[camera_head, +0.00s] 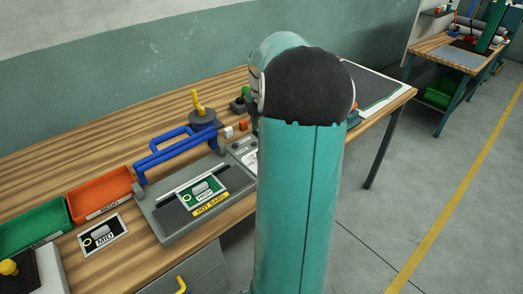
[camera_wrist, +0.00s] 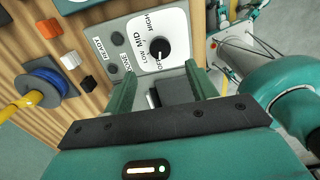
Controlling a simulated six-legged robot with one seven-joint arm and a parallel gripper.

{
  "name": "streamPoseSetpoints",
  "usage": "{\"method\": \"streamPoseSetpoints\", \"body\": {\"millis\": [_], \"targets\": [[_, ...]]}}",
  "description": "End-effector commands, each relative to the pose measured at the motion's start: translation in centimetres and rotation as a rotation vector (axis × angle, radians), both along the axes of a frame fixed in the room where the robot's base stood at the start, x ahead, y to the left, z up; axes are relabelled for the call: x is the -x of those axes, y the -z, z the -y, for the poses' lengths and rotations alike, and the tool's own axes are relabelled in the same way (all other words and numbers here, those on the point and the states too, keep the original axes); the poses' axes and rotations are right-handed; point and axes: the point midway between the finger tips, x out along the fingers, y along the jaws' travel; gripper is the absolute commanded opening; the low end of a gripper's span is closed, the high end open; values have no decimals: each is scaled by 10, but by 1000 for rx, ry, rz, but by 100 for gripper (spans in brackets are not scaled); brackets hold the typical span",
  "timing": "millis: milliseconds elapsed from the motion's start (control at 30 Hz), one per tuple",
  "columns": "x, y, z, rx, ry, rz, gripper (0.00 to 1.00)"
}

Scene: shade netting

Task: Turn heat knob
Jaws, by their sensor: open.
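The heat knob (camera_wrist: 160,47) is a round black dial on a white scale plate marked OFF, LOW, MID and HIGH. Its white mark appears to point toward OFF. The plate sits on a grey control panel (camera_wrist: 118,28) with READY and DONE labels. My gripper (camera_wrist: 162,78) is open and empty, its two green fingers apart just below the knob in the wrist view and not clearly touching it. In the head view the panel (camera_head: 241,146) shows only in part; my arm hides the knob and my gripper.
A sealing press with a blue handle (camera_head: 163,146) and HOT BARS label stands left of the panel. Orange (camera_head: 101,194) and green (camera_head: 30,226) bins lie farther left. A spool (camera_wrist: 45,88) and small blocks (camera_wrist: 70,60) lie near the panel. A wall runs behind the bench.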

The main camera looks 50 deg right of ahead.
Motion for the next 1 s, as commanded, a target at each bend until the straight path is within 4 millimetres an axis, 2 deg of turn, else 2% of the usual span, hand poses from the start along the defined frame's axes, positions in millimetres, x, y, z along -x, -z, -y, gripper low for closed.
{"method": "streamPoseSetpoints", "body": {"millis": [33, 200, 400, 600, 867, 1000], "targets": [[0, 12, -1, -5, 0, -2, 57], [0, 46, -2, -4, -1, -2, 57], [0, 80, -2, -3, -2, -1, 57], [-1, 95, -2, 0, -1, 0, 57], [-1, 96, -2, 0, -1, 1, 57], [-1, 96, -2, 0, -1, 0, 31]]}}
